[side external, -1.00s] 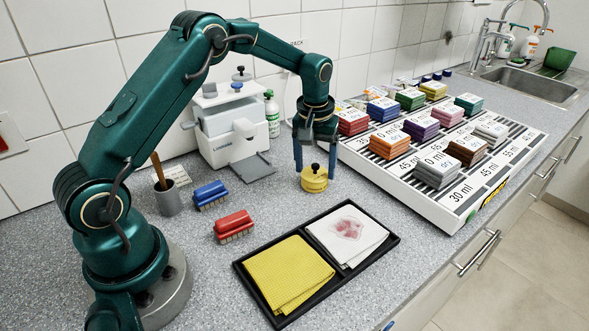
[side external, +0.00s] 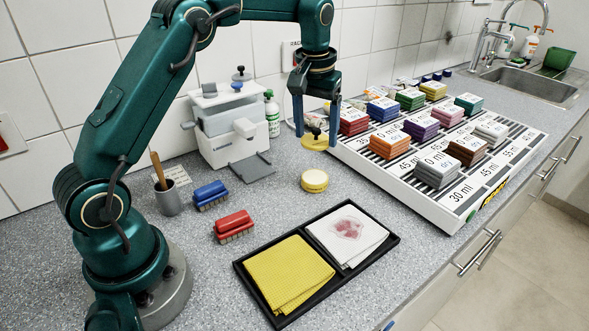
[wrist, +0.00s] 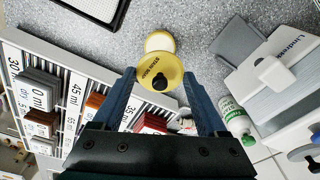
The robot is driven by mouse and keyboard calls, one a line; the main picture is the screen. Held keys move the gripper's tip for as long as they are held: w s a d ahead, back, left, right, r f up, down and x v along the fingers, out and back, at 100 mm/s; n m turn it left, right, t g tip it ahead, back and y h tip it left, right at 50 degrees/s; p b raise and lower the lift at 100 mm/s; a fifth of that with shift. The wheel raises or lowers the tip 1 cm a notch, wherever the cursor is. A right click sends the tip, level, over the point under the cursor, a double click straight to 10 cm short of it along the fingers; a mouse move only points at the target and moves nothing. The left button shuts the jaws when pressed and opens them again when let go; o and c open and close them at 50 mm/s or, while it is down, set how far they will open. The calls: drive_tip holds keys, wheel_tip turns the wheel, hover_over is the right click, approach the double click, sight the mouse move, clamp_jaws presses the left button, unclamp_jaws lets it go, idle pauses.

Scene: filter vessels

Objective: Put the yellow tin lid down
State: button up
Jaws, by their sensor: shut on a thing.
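The yellow tin lid (side external: 318,142) with a black knob is held between the fingers of my gripper (side external: 316,122), raised above the counter. In the wrist view the lid (wrist: 160,73) shows lettering and its black knob, and sits between the two blue fingertips of my gripper (wrist: 159,80). The yellow tin (side external: 314,181) stands on the counter below and in front of the lid, without its lid, its top pale. In the wrist view the tin (wrist: 159,41) is partly hidden behind the lid.
A white rack (side external: 447,217) with several coloured stacks stands to the right. A white machine (side external: 227,139) and a green-white bottle (side external: 272,115) stand behind. A black tray (side external: 280,317) with two cloths lies in front. Red (side external: 233,224) and blue (side external: 210,193) brushes lie left. Counter around the tin is clear.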

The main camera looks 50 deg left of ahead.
drive_tip(key=s+a+n, duration=0.1)
drive_tip(key=s+a, duration=0.4)
drive_tip(key=s, duration=0.3)
drive_tip(key=s+a, duration=0.4)
drive_tip(key=s, duration=0.5)
hover_over(279, 200)
drive_tip(key=f, duration=0.7)
drive_tip(key=shift+s+d, duration=0.1)
drive_tip(key=shift+s, duration=0.15)
drive_tip(key=shift+f, duration=1.95)
drive_tip(key=o, duration=1.2)
drive_tip(key=shift+f, duration=0.15)
drive_tip(key=shift+o, duration=0.2)
